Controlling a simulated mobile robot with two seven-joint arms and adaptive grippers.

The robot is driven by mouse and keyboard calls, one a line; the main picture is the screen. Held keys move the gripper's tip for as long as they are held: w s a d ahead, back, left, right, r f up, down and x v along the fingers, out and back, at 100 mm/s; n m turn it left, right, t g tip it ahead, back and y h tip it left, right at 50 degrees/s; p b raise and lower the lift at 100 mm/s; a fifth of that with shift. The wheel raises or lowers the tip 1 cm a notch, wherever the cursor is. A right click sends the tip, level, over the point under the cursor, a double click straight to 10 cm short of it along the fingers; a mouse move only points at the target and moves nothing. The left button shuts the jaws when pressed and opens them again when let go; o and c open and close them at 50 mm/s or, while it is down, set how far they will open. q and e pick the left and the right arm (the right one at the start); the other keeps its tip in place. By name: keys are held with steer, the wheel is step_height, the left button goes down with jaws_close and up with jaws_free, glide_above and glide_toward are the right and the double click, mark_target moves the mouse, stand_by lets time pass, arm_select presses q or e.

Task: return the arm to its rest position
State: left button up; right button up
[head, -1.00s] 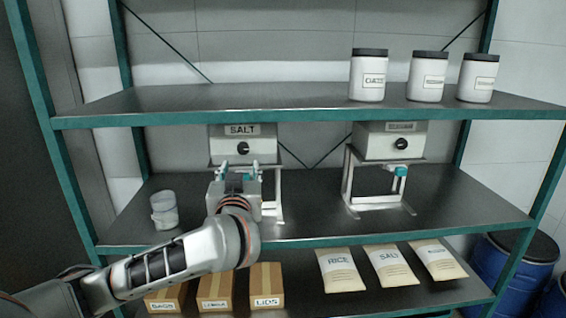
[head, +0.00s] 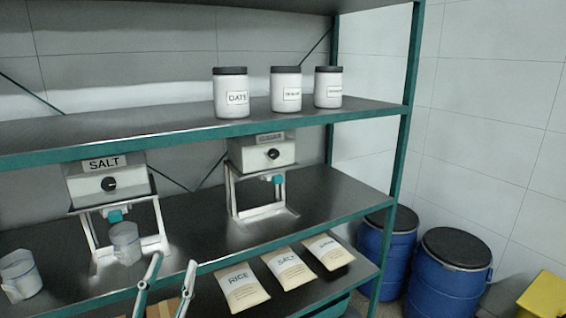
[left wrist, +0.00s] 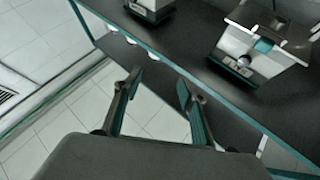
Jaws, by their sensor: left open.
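My left gripper (head: 172,272) is low in the head view, in front of the shelf edge. Its two fingers are spread and hold nothing. They also show apart and empty in the left wrist view (left wrist: 157,88), over the shelf edge and the tiled floor. The SALT dispenser (head: 103,182) stands on the middle shelf. A clear cup (head: 125,243) stands upright under its teal spout, apart from my gripper. My right gripper is in neither view. Most of my left arm is out of the head view.
A second cup (head: 20,275) stands at the left of the middle shelf (head: 320,205). Another dispenser (head: 262,152) stands further right. Labelled pouches (head: 243,287) lie on the lower shelf, and jars (head: 232,98) stand above. Blue drums (head: 447,275) stand on the right.

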arm_select(q)
steer(key=s+d+f+m+g+h, duration=0.1)
steer(key=s+f+g, duration=0.15)
steer(key=f, duration=0.55)
steer(key=s+d+f+m+g, duration=0.1)
steer(key=d+f+g, duration=0.15)
steer(key=f, duration=0.55)
steer(key=s+d+f+g+h, duration=0.1)
steer(key=s+f+g, duration=0.15)
steer(key=f, duration=0.45)
steer(key=s+a+f+g+y, duration=0.2)
steer(key=s+f, duration=0.4)
steer(key=f, duration=0.4)
steer(key=s+a+f+n+g+y, duration=0.1)
steer(key=s+a+f+g, duration=0.2)
steer(key=s+f, duration=0.3)
step_height(320, 180, down, 4)
steer(key=shift+r+g+y, duration=0.15)
steer(key=shift+g+y, duration=0.25)
steer(key=shift+g, duration=0.35)
